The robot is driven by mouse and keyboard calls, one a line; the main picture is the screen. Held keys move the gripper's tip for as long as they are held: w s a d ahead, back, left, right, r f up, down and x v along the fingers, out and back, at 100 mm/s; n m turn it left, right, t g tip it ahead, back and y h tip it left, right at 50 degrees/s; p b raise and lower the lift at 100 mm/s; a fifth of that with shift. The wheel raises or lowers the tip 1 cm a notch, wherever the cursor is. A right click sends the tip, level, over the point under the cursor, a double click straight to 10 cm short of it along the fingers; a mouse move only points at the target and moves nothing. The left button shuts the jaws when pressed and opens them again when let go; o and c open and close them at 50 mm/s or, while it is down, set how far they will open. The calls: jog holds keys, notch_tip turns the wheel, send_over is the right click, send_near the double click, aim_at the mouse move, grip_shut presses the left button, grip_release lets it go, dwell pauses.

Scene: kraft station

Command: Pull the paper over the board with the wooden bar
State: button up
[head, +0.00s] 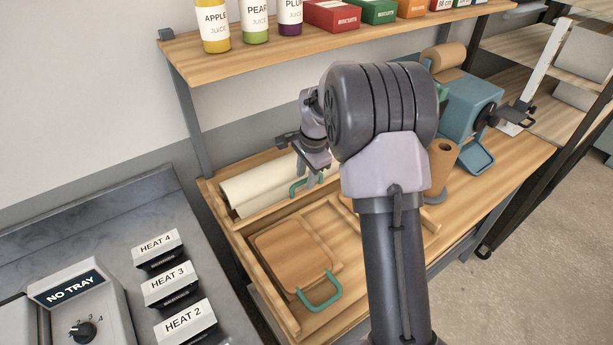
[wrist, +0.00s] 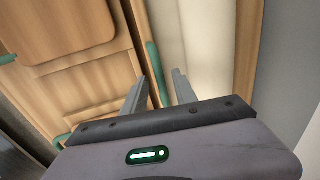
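The cream paper (head: 252,188) is a roll lying along the back of the wooden station, and it also shows in the wrist view (wrist: 205,55). The wooden bar (head: 268,214) appears as a pale strip in front of the roll, with a green handle (head: 298,188) near it. A brown board (head: 288,252) with its own green handle lies uncovered at the front left. My gripper (head: 316,174) is over the bar's handle. In the wrist view its fingers (wrist: 160,80) are apart, with the green handle (wrist: 153,66) between them in the picture; contact cannot be told.
A shelf (head: 345,48) with juice bottles and biscuit boxes hangs above. A teal machine (head: 470,105) and a brown roll (head: 443,165) stand to the right. A grey counter with heat switches (head: 170,285) is at the left. My arm hides part of the station's right side.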

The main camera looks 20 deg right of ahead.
jog(key=shift+c, duration=0.4)
grip_shut()
dwell(0.9)
